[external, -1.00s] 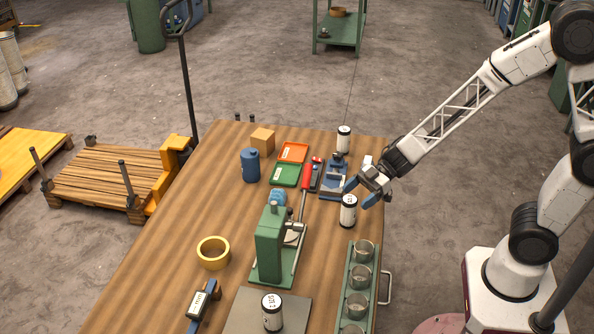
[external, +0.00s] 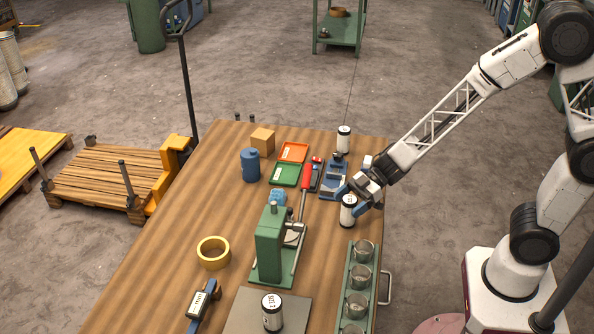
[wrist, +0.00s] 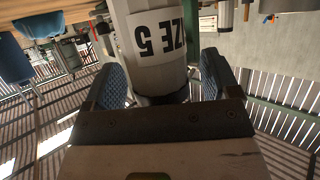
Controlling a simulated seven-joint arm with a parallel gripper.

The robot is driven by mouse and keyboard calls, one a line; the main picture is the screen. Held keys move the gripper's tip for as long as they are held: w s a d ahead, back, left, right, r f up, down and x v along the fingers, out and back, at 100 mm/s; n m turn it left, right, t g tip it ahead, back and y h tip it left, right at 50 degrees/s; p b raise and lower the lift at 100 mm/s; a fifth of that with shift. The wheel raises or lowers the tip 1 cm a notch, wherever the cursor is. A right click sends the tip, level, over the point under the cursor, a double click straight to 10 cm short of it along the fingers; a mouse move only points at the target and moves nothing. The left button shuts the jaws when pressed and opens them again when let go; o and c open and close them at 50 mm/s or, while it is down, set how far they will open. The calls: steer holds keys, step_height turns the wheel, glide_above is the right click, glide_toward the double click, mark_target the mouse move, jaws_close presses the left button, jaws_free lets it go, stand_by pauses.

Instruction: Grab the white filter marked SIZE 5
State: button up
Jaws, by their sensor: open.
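A white filter (external: 348,213) with dark ends stands upright near the table's right edge. In the wrist view this white filter (wrist: 156,45) carries a label whose visible part reads "ZE 5"; the rest is cut off. My gripper (external: 356,194) is at the upper part of the filter in the external view. In the wrist view my gripper (wrist: 161,80) is open, with one blue-padded finger on each side of the filter. A gap shows between the filter and the fingers. Two similar white filters stand at the back (external: 344,140) and the front (external: 272,312) of the table.
A green press (external: 270,245) with a red-handled lever stands left of the filter. A blue fixture (external: 333,182) is just behind. Yellow tape (external: 213,252) lies at left, with bare table around it.

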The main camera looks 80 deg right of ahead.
steer(key=c, duration=1.1)
steer(key=shift+o, duration=0.2)
steer(key=shift+r, duration=0.15)
steer(key=shift+r, duration=0.45)
steer(key=shift+s+r, duration=0.15)
steer(key=shift+r, duration=0.5)
steer(key=shift+s+r, duration=0.15)
steer(key=shift+r, duration=0.45)
steer(key=s+r, duration=0.1)
steer(key=s, duration=1.4)
steer(key=shift+s+d+r, duration=0.2)
steer(key=shift+d, duration=0.1)
